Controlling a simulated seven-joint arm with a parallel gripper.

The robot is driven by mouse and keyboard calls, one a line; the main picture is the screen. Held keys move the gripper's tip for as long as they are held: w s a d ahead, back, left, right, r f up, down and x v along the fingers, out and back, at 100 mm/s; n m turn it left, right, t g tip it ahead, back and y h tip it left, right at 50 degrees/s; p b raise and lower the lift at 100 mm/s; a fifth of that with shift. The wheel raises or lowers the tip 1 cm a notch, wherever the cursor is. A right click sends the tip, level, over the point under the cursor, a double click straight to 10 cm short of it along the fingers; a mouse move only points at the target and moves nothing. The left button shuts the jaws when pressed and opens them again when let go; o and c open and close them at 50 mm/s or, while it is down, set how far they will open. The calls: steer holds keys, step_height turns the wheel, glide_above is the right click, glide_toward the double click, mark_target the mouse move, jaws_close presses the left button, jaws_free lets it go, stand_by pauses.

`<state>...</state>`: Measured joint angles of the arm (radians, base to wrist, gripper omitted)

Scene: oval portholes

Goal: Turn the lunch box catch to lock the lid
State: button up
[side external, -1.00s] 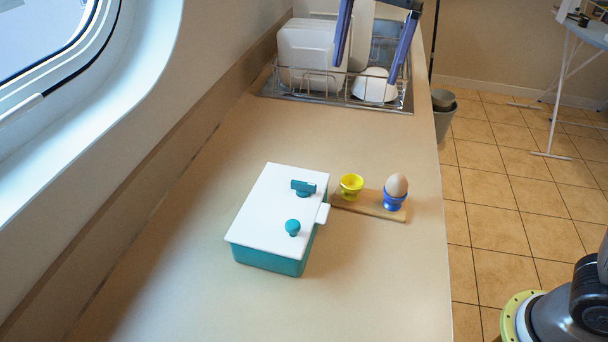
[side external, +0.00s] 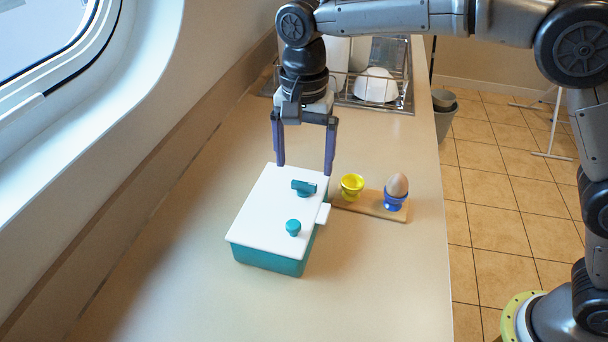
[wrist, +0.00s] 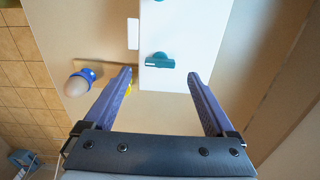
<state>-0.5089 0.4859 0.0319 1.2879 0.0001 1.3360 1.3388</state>
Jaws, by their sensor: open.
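The lunch box (side external: 268,258) is teal with a white lid (side external: 268,213) and stands on the counter. The catch (side external: 304,187) is a teal bar on the lid near its far end; it also shows in the wrist view (wrist: 159,61), lying across the lid. A round teal knob (side external: 293,227) sits nearer the lid's front end. A white tab (side external: 323,213) sticks out from the lid's right side. My gripper (side external: 305,169) is open and empty, pointing down above the far end of the box. In the wrist view its fingers (wrist: 161,72) are spread wide, with the catch ahead between them.
Right of the box, a wooden board (side external: 370,205) holds a yellow egg cup (side external: 351,186) and a blue cup (side external: 395,201) with an egg (side external: 397,185). A dish rack (side external: 400,98) stands behind. The counter in front is clear; the window wall is left.

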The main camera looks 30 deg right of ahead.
mark_target(304, 183)
steer(key=shift+f, duration=2.35)
steer(key=c, duration=1.4)
